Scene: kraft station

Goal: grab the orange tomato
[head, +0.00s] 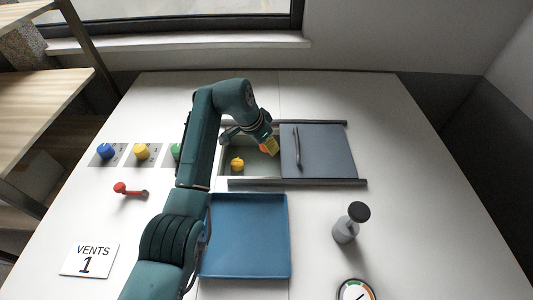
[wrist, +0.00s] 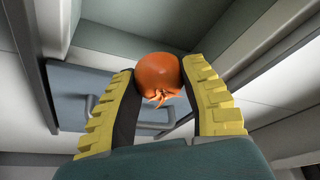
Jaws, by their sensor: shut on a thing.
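The orange tomato (wrist: 158,76) is round with a star-shaped stem. In the wrist view it sits between the two yellow fingers of my gripper (wrist: 160,90), which touch it on both sides. In the head view my gripper (head: 266,146) is over the open recess beside the sliding cover, and a little of the orange tomato (head: 264,148) shows at the fingers. How high it is above the recess floor is hard to tell.
A yellow item (head: 237,165) lies in the recess. The grey sliding cover (head: 328,150) with a handle is to the right. A blue tray (head: 249,237) lies in front. A grey bottle (head: 346,228), a red lever (head: 131,190) and blue (head: 105,151) and yellow knobs stand around.

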